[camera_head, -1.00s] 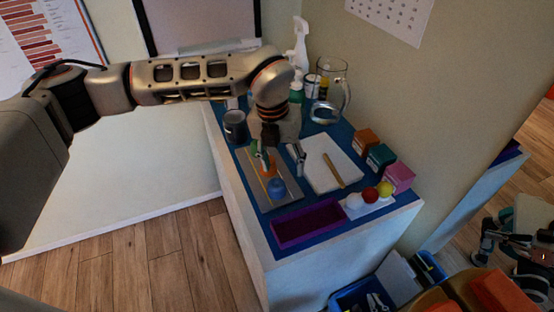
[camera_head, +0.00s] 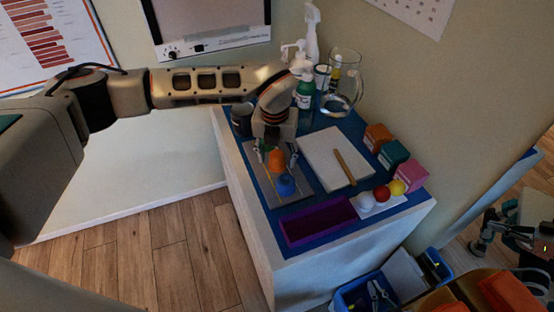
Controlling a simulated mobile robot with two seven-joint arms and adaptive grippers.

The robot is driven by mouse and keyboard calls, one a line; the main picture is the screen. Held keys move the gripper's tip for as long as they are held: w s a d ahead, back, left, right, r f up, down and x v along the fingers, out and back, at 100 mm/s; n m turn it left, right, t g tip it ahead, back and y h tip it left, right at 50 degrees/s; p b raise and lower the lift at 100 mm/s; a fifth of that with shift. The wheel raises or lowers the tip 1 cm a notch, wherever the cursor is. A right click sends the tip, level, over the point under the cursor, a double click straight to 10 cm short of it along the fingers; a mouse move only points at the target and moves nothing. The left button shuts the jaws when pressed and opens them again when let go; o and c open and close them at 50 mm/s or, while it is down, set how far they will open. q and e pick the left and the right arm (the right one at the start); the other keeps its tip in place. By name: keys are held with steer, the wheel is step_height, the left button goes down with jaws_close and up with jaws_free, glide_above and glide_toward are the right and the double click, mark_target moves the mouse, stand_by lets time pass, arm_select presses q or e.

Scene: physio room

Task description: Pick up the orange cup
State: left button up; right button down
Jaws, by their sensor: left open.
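The orange cup (camera_head: 276,163) stands on a grey tray (camera_head: 292,202) on the table, behind a blue cup (camera_head: 286,185). A green item beside it is mostly hidden. My left gripper (camera_head: 276,155) points down over the tray with its fingers spread, one on each side of the orange cup. Its palm hides what lies behind the cup's top. I cannot tell whether the fingers touch the cup.
A dark mug (camera_head: 241,121) stands left of the gripper. A white board (camera_head: 325,160) with a wooden stick (camera_head: 345,167) lies to the right. Bottles and a glass jug (camera_head: 343,85) stand behind. A purple tray (camera_head: 318,222), small balls and colored boxes are at the front and right.

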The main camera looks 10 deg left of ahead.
arm_select(q)
steer(key=c, duration=1)
steer(key=shift+r, duration=0.1)
